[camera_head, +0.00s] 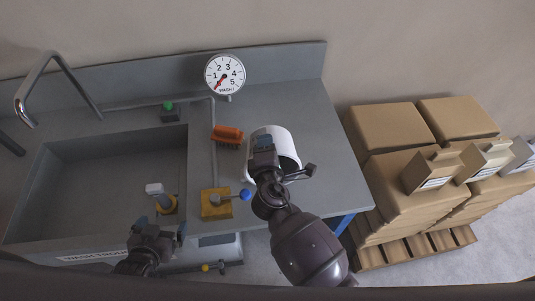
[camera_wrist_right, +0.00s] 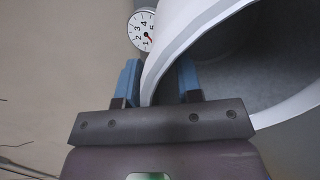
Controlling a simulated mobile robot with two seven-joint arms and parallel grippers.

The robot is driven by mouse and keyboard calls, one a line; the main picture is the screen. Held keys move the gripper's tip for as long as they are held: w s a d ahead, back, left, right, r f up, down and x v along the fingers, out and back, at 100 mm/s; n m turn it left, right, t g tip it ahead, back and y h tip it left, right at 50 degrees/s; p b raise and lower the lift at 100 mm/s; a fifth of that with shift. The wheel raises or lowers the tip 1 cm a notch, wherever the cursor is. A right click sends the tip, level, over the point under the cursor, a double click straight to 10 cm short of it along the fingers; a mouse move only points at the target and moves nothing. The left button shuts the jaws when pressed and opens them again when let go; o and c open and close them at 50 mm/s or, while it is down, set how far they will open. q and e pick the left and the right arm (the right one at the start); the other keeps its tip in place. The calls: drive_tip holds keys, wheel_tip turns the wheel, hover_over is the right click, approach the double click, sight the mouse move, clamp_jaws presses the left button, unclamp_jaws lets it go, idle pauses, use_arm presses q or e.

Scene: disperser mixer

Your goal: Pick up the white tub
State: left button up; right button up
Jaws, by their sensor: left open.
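The white tub (camera_head: 285,146) stands upright on the grey counter, right of the sink, partly hidden by my right arm. In the right wrist view its rim and wall (camera_wrist_right: 205,35) fill the upper right. My right gripper (camera_head: 264,142) is at the tub's near left rim. In the right wrist view its two blue fingers (camera_wrist_right: 160,82) stand apart, one outside and one inside the wall, with some gap showing. My left gripper (camera_head: 158,231) is open and empty over the front of the sink.
A dial gauge (camera_head: 225,74) stands behind the tub. An orange brush (camera_head: 227,135) and a yellow block with a blue-knobbed lever (camera_head: 214,205) sit to its left. The sink (camera_head: 100,185) is further left. Stacked cartons (camera_head: 390,130) stand on a pallet at the right.

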clamp_jaws()
drive_tip(key=shift+r, duration=0.1)
idle(0.4)
